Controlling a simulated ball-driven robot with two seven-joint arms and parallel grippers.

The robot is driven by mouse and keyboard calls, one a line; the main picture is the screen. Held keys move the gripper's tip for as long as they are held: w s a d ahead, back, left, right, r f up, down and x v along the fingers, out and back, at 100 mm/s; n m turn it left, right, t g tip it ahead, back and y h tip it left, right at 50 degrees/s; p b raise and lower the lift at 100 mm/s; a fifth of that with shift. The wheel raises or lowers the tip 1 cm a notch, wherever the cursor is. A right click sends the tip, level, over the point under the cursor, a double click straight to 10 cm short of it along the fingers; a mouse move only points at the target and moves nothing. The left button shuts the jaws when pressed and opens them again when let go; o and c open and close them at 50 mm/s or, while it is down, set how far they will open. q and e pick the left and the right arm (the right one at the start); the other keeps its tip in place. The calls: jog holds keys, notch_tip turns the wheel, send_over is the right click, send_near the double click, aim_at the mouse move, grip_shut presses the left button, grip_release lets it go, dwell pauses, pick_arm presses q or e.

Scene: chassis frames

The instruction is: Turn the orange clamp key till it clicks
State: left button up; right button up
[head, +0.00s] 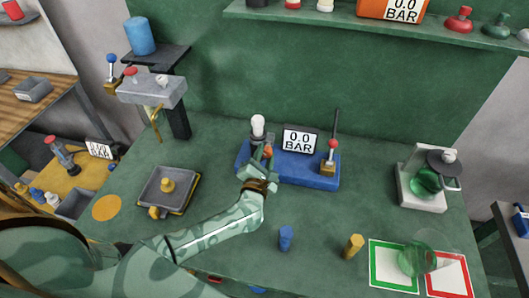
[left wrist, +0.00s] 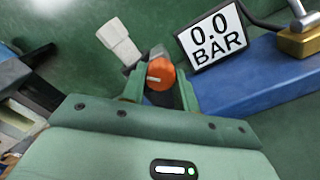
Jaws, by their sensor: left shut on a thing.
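The orange clamp key (head: 267,151) is at the left end of the blue base (head: 310,172), just below a white knob-like part (head: 258,125). In the left wrist view the orange key (left wrist: 160,73) shows as a round end with a pale mark across it. My left gripper (head: 262,160) reaches it from the front; its two green fingers (left wrist: 160,90) are on either side of the key and shut on it. A display (head: 300,140) on the blue base reads 0.0 BAR. My right gripper is not in view.
A red-knobbed lever (head: 331,150) stands at the base's right end. A grey tray (head: 168,190) lies to the left. Blue (head: 286,238) and yellow (head: 353,246) pieces stand in front. A green glass thing (head: 416,260) stands by the green and red framed squares.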

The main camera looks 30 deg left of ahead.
pick_arm(q)
jog(key=shift+m+p, duration=0.75)
jog(key=shift+m, duration=0.95)
jog(key=o, duration=1)
jog(key=shift+s, duration=0.1)
jog(key=v, duration=1.6)
jog(key=shift+s, duration=0.1)
